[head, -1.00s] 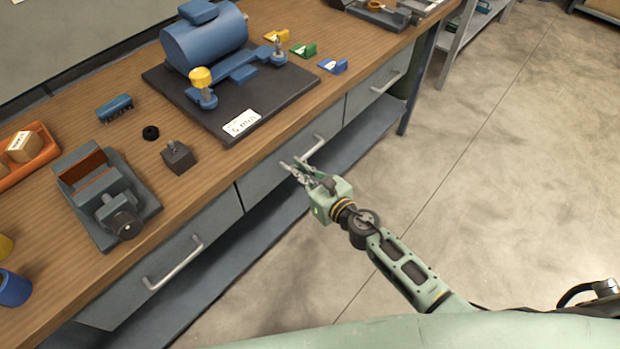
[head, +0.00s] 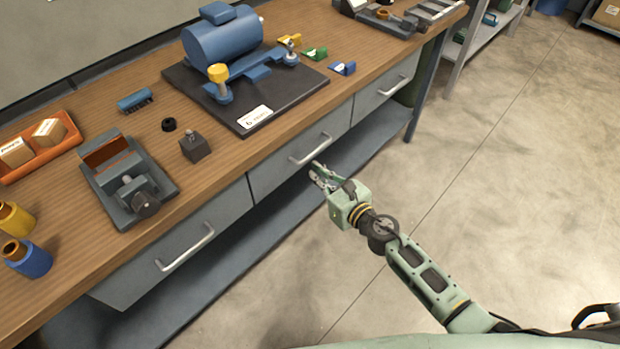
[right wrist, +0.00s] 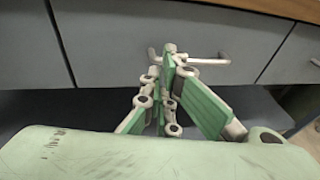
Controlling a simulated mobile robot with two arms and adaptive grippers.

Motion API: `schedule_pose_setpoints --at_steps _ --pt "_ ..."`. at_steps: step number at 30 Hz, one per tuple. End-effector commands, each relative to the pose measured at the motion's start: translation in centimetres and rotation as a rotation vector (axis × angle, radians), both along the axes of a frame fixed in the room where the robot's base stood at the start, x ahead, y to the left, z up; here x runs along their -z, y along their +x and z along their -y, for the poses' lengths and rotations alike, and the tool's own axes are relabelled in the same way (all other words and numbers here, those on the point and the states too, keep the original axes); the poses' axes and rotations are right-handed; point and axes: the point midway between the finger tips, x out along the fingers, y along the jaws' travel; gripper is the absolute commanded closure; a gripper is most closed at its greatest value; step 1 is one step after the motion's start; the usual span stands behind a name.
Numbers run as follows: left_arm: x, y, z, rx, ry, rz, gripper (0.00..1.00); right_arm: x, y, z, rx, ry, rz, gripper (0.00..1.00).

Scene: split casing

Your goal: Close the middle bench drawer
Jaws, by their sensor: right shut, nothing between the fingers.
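The middle bench drawer (head: 273,172) has a grey front, which looks level with the drawer fronts on both sides; no open gap shows. Its pale bar handle (head: 310,149) is in the head view, above my right gripper (head: 316,170). My right gripper is shut and empty, just out from and below the handle. In the right wrist view, the shut fingers (right wrist: 170,50) point at the drawer front (right wrist: 150,25), overlapping the left end of the handle (right wrist: 208,62). Whether they touch is unclear. My left gripper is not in view.
The wooden bench top (head: 75,125) carries a blue motor on a dark plate (head: 195,91), a vise (head: 128,190) and an orange tray (head: 68,151). A left drawer (head: 135,275) and a right drawer (head: 370,98) flank the middle one. A lower shelf (head: 215,276) runs beneath. The floor at right is clear.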

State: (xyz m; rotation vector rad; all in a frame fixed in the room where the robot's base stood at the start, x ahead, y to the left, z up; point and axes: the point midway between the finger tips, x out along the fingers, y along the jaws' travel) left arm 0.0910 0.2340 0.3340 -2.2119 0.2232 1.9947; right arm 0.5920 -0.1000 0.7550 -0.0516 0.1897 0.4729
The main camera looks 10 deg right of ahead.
Motion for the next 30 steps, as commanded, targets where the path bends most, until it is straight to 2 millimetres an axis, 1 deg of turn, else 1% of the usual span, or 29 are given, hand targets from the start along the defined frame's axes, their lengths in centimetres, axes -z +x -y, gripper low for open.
schedule_pose_setpoints --at_steps 1,3,6,8,11,12,15,17,19,24,26,28,29,30 --pt "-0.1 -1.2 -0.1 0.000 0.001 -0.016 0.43 -0.1 -1.1 0.4 -0.004 -0.002 -0.003 1.00" --pt "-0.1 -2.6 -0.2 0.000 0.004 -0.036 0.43 -0.3 -2.2 0.9 -0.004 -0.002 -0.004 1.00" --pt "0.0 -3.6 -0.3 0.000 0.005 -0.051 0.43 -0.6 -3.8 1.8 -0.003 -0.003 -0.004 1.00" --pt "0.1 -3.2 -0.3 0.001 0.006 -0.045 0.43 -0.7 -4.8 2.2 -0.004 -0.002 -0.005 1.00" --pt "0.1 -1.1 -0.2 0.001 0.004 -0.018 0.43 -1.1 -6.3 2.9 -0.005 -0.001 -0.006 1.00" --pt "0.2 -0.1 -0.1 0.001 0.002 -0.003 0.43 -1.1 -6.8 3.2 -0.005 -0.001 -0.005 1.00" --pt "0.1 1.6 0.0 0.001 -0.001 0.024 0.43 -1.4 -7.7 3.7 -0.003 -0.001 -0.004 1.00" --pt "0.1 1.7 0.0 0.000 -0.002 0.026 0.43 -1.5 -8.0 3.9 -0.003 0.000 -0.004 1.00" --pt "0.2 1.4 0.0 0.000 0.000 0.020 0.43 -1.6 -8.2 3.9 -0.003 0.000 -0.003 1.00" --pt "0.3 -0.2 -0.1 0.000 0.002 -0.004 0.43 -1.6 -8.3 4.0 -0.001 0.002 -0.006 1.00" --pt "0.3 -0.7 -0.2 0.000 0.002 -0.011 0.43 -1.0 -8.3 4.3 0.012 0.022 -0.026 1.00" --pt "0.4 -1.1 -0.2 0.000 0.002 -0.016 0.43 0.6 -8.3 5.0 0.055 0.085 -0.087 1.00" --pt "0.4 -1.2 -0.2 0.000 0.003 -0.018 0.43 1.8 -8.4 5.6 0.085 0.127 -0.128 1.00" --pt "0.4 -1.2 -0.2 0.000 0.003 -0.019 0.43 3.6 -8.6 6.4 0.138 0.202 -0.194 1.00"
